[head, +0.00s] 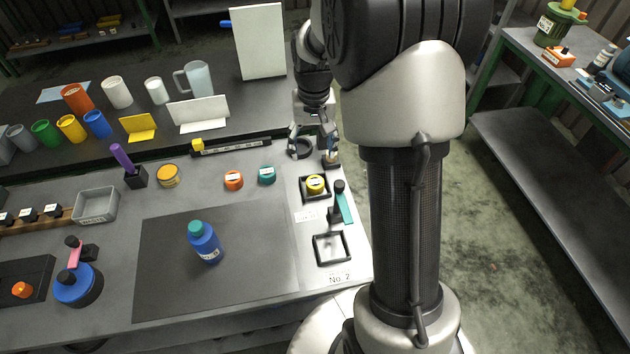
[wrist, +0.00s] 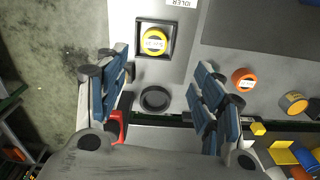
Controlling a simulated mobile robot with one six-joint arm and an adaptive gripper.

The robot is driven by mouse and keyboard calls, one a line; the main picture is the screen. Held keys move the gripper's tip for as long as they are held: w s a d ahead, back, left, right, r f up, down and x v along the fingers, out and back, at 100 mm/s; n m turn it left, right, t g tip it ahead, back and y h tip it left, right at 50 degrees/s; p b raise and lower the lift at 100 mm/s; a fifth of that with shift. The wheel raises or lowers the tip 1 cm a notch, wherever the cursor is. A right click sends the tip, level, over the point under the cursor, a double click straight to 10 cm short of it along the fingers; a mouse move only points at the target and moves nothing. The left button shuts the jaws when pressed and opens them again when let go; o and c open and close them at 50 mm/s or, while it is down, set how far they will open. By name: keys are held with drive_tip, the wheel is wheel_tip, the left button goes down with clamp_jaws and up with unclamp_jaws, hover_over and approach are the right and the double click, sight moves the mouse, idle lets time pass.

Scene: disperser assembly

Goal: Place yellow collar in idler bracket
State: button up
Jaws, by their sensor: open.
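The yellow collar (head: 316,182) sits inside a dark square frame, the idler bracket (head: 304,197), on the grey strip at the bench's right side. In the wrist view the yellow collar (wrist: 155,40) lies flat within the bracket's (wrist: 139,38) walls, beside an "IDLER" label (wrist: 181,2). Whether it is fully seated is hard to tell. My gripper (head: 312,156) is behind the bracket in the head view, apart from the collar. In the wrist view my gripper (wrist: 161,70) has its fingers wide apart and empty, with a black ring (wrist: 155,99) on the bench between them.
A second square frame (head: 331,248) stands empty nearer the front. A teal-handled tool (head: 344,205) stands beside the bracket. Orange (head: 233,180) and teal (head: 266,175) collars lie to the left. A blue bottle (head: 205,243) stands on the dark mat (head: 165,270).

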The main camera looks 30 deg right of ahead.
drive_tip(key=s+a+r+n+t, duration=0.2)
drive_tip(key=s+a+r, duration=0.3)
drive_tip(key=s+r, duration=0.25)
drive_tip(key=s+a+r+n+t, duration=0.1)
drive_tip(key=s+a+r, duration=0.55)
drive_tip(key=s, duration=0.25)
drive_tip(key=s+a+n+t, duration=0.1)
drive_tip(key=s, duration=0.7)
drive_tip(key=shift+a+r+n, duration=0.15)
drive_tip(key=shift+a+n, duration=0.1)
drive_tip(key=shift+n, duration=0.05)
